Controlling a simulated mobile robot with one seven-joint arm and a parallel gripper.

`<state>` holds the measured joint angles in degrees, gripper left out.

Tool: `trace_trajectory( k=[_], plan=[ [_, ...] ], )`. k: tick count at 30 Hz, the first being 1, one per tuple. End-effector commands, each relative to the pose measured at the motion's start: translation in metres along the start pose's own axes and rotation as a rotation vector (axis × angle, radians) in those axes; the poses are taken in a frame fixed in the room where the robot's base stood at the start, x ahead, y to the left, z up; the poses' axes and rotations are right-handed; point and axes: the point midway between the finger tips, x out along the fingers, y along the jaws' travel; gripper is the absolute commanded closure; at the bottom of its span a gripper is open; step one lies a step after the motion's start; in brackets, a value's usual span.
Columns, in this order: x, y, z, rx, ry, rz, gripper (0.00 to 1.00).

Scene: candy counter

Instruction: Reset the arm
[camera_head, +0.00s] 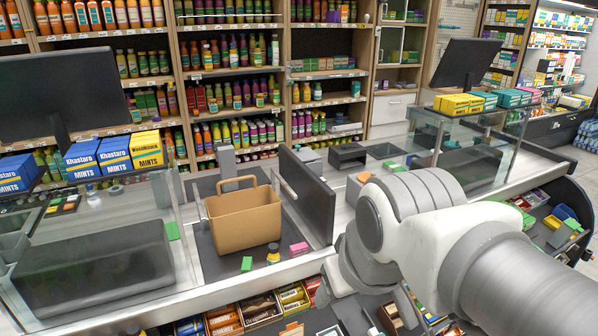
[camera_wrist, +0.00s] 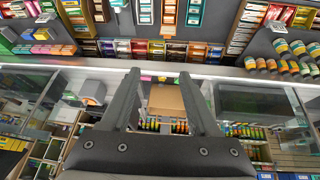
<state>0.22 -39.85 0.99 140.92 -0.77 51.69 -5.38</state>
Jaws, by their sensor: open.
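My arm (camera_head: 430,215) comes in from the lower right in the head view and bends down in front of the counter. My gripper is not clearly visible there. In the wrist view my gripper (camera_wrist: 160,75) is open, its two dark fingers apart with nothing between the tips. A brown paper bag (camera_head: 243,220) with a handle stands upright on the counter's dark mat. It also shows in the wrist view (camera_wrist: 167,99), beyond the gap between the fingers and apart from them.
A green box (camera_head: 247,264), a yellow-and-black jar (camera_head: 273,253) and a pink box (camera_head: 299,248) sit by the bag. A dark upright screen (camera_head: 307,196) and glass cases flank the mat. Candy trays (camera_head: 256,308) line the counter's front. Mints boxes (camera_head: 145,149) stand left.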

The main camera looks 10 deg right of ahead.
Motion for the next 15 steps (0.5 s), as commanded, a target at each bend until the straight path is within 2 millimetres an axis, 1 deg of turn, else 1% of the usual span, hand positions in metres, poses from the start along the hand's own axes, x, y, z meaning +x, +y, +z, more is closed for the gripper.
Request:
trace_trajectory(
  k=[1,5,15],
  plan=[
    [-0.0011,-0.0002,0.0064,0.047,0.01,-0.006,0.38],
    [-0.0011,-0.0008,0.0134,0.112,0.017,-0.014,0.38],
    [-0.001,-0.001,0.0135,0.118,0.017,-0.015,0.38]
  ],
)
